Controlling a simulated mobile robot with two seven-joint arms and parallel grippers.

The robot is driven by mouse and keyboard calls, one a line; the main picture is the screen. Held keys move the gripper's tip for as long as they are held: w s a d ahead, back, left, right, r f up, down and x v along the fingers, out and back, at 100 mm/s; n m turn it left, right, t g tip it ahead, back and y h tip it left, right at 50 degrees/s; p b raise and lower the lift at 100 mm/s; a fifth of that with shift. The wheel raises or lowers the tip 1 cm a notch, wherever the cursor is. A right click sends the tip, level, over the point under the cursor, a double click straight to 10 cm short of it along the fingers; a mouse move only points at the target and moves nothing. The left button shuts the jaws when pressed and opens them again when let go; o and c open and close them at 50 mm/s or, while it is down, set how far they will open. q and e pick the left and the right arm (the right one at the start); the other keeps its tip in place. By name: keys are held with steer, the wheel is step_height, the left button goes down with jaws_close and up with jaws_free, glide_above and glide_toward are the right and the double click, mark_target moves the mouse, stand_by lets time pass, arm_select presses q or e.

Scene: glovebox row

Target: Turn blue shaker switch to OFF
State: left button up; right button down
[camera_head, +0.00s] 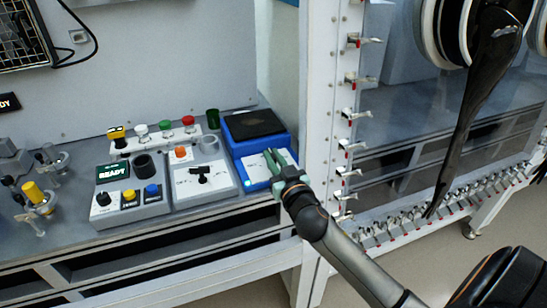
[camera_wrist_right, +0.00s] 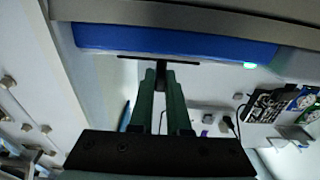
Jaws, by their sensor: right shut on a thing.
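The blue shaker (camera_head: 236,133) stands at the right end of the bench, with a dark platform on top and a white sloping front panel. A small light glows at the panel's lower left; it shows green in the right wrist view, where the shaker's blue edge (camera_wrist_right: 180,39) runs across the top. My right gripper (camera_head: 272,160) reaches over the panel from the right. In the wrist view its green fingers (camera_wrist_right: 162,76) are closed on a small dark switch piece. The fingers hide most of the switch, and I cannot read its marking. My left gripper is out of view.
A grey switch box (camera_head: 205,193) with a black handle stands left of the shaker, beside a control box (camera_head: 130,205) reading READY. A white post (camera_head: 320,120) with clamps rises close to the right. A black glovebox sleeve (camera_head: 470,110) hangs farther right.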

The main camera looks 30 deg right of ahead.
stand_by(0.5)
steer(key=shift+d+r+n+y+p, duration=0.1)
steer(key=shift+n+y+p, duration=0.65)
steer(key=shift+y, duration=0.35)
steer(key=n+y+p, duration=0.2)
steer(key=shift+d+t+y, duration=0.15)
steer(key=shift+t+y, duration=0.15)
steer(key=shift+y, duration=0.1)
steer(key=shift+d+n+y+p, duration=0.1)
steer(key=shift+n+y+p, duration=0.2)
steer(key=shift+n+y, duration=0.6)
steer(key=shift+n+y+p, duration=0.25)
steer(key=shift+n+y, duration=0.1)
steer(key=shift+y, duration=0.95)
steer(key=c, duration=0.9)
jaws_free()
steer(key=shift+h, duration=0.3)
